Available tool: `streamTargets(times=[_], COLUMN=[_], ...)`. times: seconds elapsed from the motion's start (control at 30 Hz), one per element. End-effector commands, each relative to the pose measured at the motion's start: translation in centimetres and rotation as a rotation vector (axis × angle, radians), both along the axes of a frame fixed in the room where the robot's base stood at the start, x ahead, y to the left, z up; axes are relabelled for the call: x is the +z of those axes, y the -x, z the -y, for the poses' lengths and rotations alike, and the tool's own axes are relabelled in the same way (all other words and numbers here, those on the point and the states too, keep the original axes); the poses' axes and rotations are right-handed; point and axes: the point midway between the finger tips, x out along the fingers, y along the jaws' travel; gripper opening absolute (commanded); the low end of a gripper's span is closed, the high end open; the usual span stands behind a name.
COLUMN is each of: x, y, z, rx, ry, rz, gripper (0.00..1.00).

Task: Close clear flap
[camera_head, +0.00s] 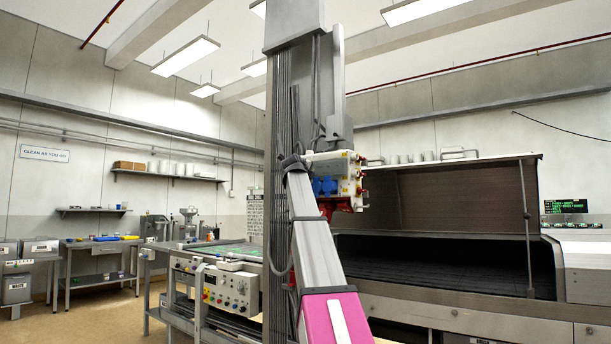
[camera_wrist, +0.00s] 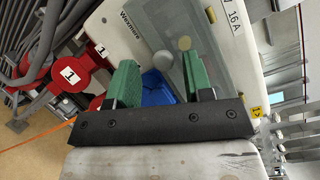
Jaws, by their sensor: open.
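A pale electrical box (camera_wrist: 140,22) marked "16 A" fills the upper middle of the wrist view. A grey, see-through panel, which looks like the clear flap (camera_wrist: 226,68), lies on its right part. How far the flap stands open I cannot tell. My gripper (camera_wrist: 154,64) is open, its two green fingers apart and nothing held between them. The fingers overlap the box and flap in the picture; contact is not clear. A blue socket cover (camera_wrist: 156,88) shows between the fingers. In the head view the box (camera_head: 330,160) hangs on the column, and the flap cannot be made out.
Red plugs (camera_wrist: 68,73) and grey cables (camera_wrist: 42,45) crowd the left of the wrist view. In the head view a large dryer hood (camera_head: 460,200) stands right, and a bench with a control panel (camera_head: 225,287) stands left. Open floor (camera_head: 90,318) shows at far left.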

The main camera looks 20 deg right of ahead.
Motion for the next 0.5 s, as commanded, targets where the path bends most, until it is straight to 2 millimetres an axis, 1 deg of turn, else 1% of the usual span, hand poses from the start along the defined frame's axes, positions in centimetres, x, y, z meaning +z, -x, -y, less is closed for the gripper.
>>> streamTargets(times=[0.17,0.27,0.5], x=[-0.1,-0.1,-0.1], y=[1.2,2.4,6.2], z=[-0.7,-1.5,-4.0], rx=[0.000,0.000,0.001], ry=[0.000,0.001,-0.001], rz=[0.000,0.001,0.001], gripper=[0.47,0.47,0.47])
